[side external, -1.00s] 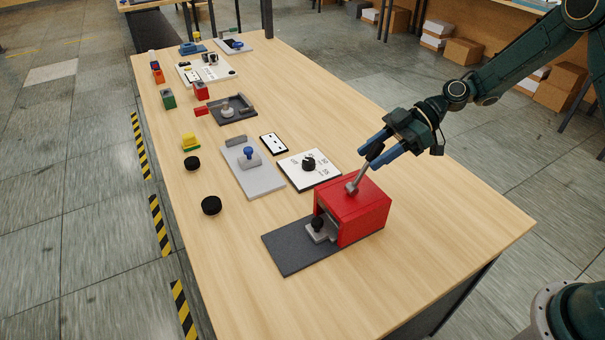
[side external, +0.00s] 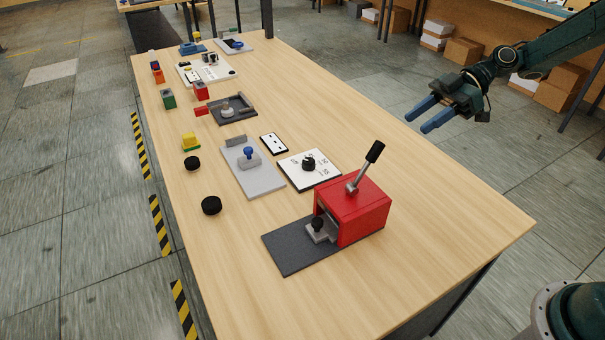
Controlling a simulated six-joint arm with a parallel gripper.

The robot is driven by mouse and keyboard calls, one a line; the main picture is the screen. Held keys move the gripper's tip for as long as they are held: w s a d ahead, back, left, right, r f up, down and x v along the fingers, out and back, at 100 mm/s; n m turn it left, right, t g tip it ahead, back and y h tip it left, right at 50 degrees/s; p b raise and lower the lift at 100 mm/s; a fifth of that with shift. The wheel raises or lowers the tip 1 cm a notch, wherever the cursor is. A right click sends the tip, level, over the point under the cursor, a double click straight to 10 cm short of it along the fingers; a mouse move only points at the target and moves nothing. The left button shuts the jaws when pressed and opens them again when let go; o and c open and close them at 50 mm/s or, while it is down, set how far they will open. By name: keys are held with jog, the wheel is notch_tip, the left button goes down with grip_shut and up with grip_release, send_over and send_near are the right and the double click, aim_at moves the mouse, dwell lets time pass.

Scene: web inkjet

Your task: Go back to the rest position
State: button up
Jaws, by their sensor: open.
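My gripper (side external: 423,117) is open and empty, with its two blue fingers apart. It hangs in the air at the right, above and beyond the table's right edge in the picture. The red press-like box (side external: 358,210) stands on a dark grey base plate (side external: 290,256) near the front of the table. Its lever (side external: 364,168) with a black grip tilts up to the right. The lever stands free, apart from my gripper.
A white dial panel (side external: 322,177), a grey plate with a blue knob (side external: 263,180) and a dark tray (side external: 240,118) lie along the table. Black round pieces (side external: 211,205) and small coloured blocks (side external: 190,141) sit at the left. The table's right side (side external: 440,200) is clear.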

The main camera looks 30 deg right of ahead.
jog(key=shift+s+d+r, duration=0.1)
jog(key=shift+d+r, duration=0.25)
jog(key=shift+d, duration=0.25)
jog(key=shift+a+r, duration=0.1)
jog(key=s+a+r+m+t+h, duration=0.1)
jog(key=s+a+r+m+h, duration=0.55)
jog(key=s+r, duration=0.2)
jog(key=s+d+m+t+h, duration=0.2)
jog(key=s+m+h, duration=0.3)
jog(key=s, duration=1.2)
jog(key=d+r+m, duration=0.1)
jog(key=m, duration=0.2)
jog(key=shift+s+t, duration=0.2)
jog(key=shift+t, duration=0.2)
